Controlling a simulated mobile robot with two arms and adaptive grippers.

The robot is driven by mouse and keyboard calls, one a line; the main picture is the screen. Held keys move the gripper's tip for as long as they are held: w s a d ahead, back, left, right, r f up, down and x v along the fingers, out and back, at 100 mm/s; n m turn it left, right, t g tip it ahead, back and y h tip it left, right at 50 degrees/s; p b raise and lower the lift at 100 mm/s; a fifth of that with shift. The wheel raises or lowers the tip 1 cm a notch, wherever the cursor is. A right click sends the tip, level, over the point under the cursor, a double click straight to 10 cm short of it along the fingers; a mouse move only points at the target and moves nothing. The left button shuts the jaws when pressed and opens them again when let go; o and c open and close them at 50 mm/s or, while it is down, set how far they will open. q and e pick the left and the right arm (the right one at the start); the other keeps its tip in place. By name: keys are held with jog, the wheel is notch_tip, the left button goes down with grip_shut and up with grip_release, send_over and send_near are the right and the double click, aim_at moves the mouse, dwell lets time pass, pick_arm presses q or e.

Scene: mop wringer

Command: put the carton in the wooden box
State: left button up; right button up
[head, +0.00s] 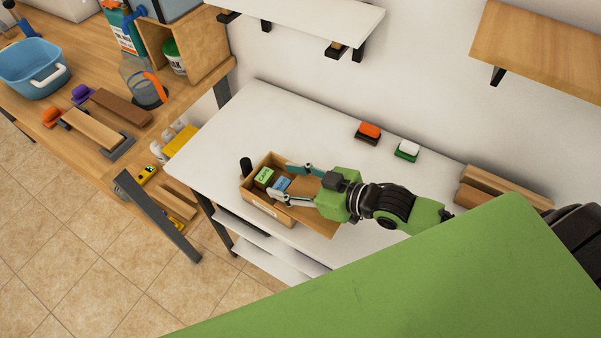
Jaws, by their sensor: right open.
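An open tan box (262,208) with a white label on its front wall stands on the white table near its left front edge; it looks like the wooden box. Inside it lie a small green carton-like block (264,177) with a pale label and a blue block (282,184). I cannot tell for sure which is the carton. My right gripper (281,181) reaches in from the right with its fingers spread over the box, around the blue block; I cannot tell if they touch it. The gripper hides the box's right part. My left gripper is out of view.
The white table (310,120) is clear behind the box. An orange-topped brush (369,132) and a white-and-green one (407,151) lie farther back. A black cylinder (246,167) stands beside the box. A wooden bench with a blue tub (33,68) is at left.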

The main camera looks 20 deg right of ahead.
jog(key=v, duration=1)
jog(key=shift+w+r, duration=0.1)
jog(key=shift+r, duration=0.3)
jog(key=shift+p+v, duration=0.3)
jog(key=shift+v, duration=0.8)
